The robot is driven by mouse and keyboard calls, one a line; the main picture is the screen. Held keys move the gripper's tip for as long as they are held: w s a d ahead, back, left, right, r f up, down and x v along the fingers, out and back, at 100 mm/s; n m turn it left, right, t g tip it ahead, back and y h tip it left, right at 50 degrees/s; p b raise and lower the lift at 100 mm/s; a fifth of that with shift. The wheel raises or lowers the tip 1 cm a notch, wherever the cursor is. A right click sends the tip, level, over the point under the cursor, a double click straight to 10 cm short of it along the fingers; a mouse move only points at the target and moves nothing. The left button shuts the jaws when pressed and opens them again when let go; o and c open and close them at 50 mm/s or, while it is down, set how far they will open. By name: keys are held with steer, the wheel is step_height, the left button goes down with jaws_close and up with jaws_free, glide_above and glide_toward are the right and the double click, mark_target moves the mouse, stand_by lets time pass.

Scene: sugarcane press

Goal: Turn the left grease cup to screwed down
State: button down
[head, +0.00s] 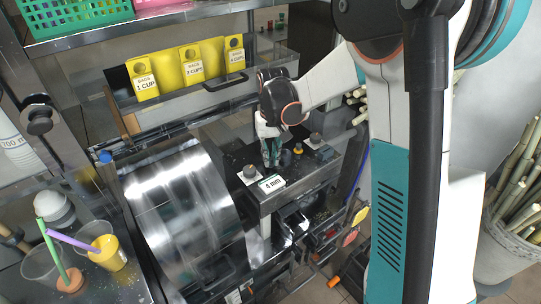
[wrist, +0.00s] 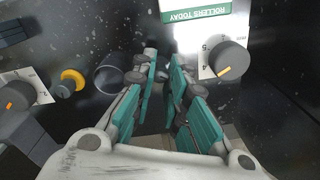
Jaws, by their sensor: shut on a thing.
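My gripper (head: 271,160) points down onto the dark top of the press (head: 285,178), between two dial knobs. In the wrist view its teal fingers (wrist: 164,64) are close together, with a narrow dark gap. By its place, the thing between them is the left grease cup, but the fingers hide it and I cannot see how far down it is screwed. A dark round cup (wrist: 109,80) stands just beside the fingers, apart from them. Next to it is a small yellow-ringed part (wrist: 72,79), which also shows in the head view (head: 298,148).
One dial knob (wrist: 229,61) is near the "ROLLERS TODAY" label (wrist: 195,14); the other (wrist: 18,96) is beyond the yellow part. A "4 mm" card (head: 271,184) is at the press's front edge. A steel drum (head: 180,205) lies left. Yellow bag boxes (head: 192,65) stand behind.

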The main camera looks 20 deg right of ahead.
steer(key=m, duration=0.4)
steer(key=shift+m, duration=0.3)
steer(key=m, duration=0.3)
steer(key=shift+m, duration=0.3)
steer(key=m, duration=0.3)
steer(key=shift+m+b, duration=0.3)
steer(key=shift+m, duration=1.8)
steer(key=c, duration=1.5)
jaws_free()
steer(key=shift+c, duration=0.2)
